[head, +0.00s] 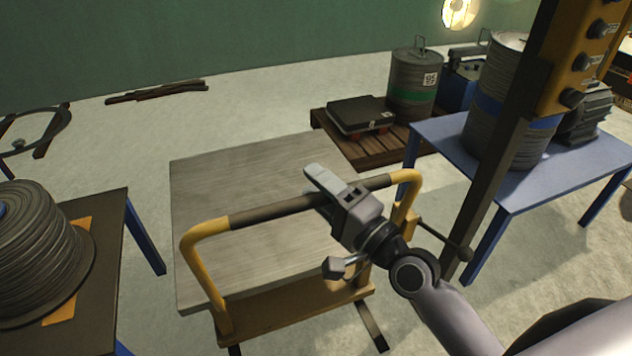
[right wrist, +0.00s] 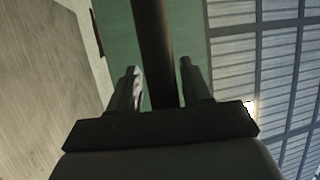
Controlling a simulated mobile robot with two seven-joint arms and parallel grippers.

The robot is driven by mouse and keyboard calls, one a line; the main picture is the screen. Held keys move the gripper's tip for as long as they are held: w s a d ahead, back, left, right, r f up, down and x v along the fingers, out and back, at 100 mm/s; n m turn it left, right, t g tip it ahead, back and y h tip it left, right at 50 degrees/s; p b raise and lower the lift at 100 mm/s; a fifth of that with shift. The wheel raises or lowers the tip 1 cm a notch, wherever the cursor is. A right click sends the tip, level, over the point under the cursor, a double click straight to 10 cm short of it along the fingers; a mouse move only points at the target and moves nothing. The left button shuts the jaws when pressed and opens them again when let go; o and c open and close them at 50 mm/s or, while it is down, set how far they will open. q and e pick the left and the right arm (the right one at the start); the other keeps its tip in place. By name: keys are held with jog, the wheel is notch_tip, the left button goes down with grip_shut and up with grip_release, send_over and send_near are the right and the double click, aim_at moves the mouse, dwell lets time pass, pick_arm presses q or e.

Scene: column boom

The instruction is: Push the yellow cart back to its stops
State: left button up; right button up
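The yellow cart (head: 290,318) stands in front of me, with a bare grey top (head: 240,185) and a yellow push handle with a dark grip bar (head: 275,211) along its near side. My right gripper (head: 328,188) is at the right part of this bar. In the right wrist view, the dark bar (right wrist: 155,45) runs between the two fingers (right wrist: 160,88), with narrow gaps beside it, so the gripper is open around it. My left gripper is in neither view. I cannot make out the cart's stops.
A dark table with a cable spool (head: 35,245) is close on the left. A blue table (head: 545,180) with a drum (head: 490,120) stands on the right, behind a dark post (head: 487,190). A pallet (head: 375,150) lies behind the cart.

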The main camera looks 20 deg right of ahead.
jog(key=shift+w+a+r, duration=0.1)
jog(key=shift+w+a, duration=0.05)
jog(key=shift+w, duration=0.2)
grip_shut()
